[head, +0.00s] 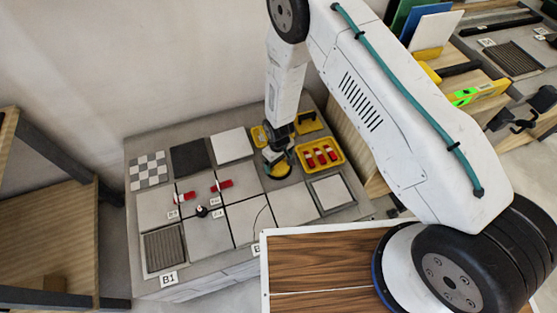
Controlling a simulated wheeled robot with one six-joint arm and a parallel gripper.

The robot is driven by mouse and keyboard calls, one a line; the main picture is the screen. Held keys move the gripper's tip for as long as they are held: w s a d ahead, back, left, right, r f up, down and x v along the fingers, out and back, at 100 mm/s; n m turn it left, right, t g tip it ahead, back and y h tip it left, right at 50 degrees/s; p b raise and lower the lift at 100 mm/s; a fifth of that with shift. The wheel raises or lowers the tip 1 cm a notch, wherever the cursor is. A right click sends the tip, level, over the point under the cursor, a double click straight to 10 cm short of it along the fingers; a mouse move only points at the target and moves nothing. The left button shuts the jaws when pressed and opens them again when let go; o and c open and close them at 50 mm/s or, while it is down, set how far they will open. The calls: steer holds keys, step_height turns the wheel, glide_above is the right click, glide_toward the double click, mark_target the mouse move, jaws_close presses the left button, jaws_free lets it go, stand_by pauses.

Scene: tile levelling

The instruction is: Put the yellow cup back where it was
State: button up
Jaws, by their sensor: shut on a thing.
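The yellow cup (281,170) is at my gripper's tip in the head view, over the back right part of the tiled grey table. It is a small, round yellow and dark piece, partly covered by the gripper. My gripper (277,155) points down and is shut on it. I cannot tell whether the cup touches the surface.
A yellow tray (342,162) with several red pieces is just right of the gripper. Other yellow items (304,127) lie behind it. Red clips (222,185) sit among the pale tiles (250,219) to the left. A framed white tile (331,192) lies at front right.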

steer(key=o, duration=0.8)
steer(key=shift+f, duration=0.1)
step_height(320, 180, up, 12)
steer(key=shift+r, duration=0.2)
steer(key=s+d+r+m, duration=0.1)
steer(key=d+r, duration=0.3)
steer(key=r, duration=0.6)
steer(key=s+d+r+m, duration=0.1)
steer(key=d+r, duration=0.3)
steer(key=r, duration=0.7)
steer(key=s+d+r+m, duration=0.15)
steer(key=d+r, duration=0.25)
steer(key=r, duration=0.6)
steer(key=s+d+r+m, duration=0.1)
steer(key=s+d+r, duration=0.2)
steer(key=s+r, duration=0.2)
steer(key=s+d+r+m, duration=0.2)
steer(key=s+d+r, duration=0.2)
steer(key=s, duration=0.7)
steer(key=s+d+r+m+t, duration=0.1)
steer(key=s+d+r, duration=0.3)
steer(key=s+r, duration=0.2)
steer(key=shift+s+r, duration=0.3)
steer(key=shift+s, duration=0.6)
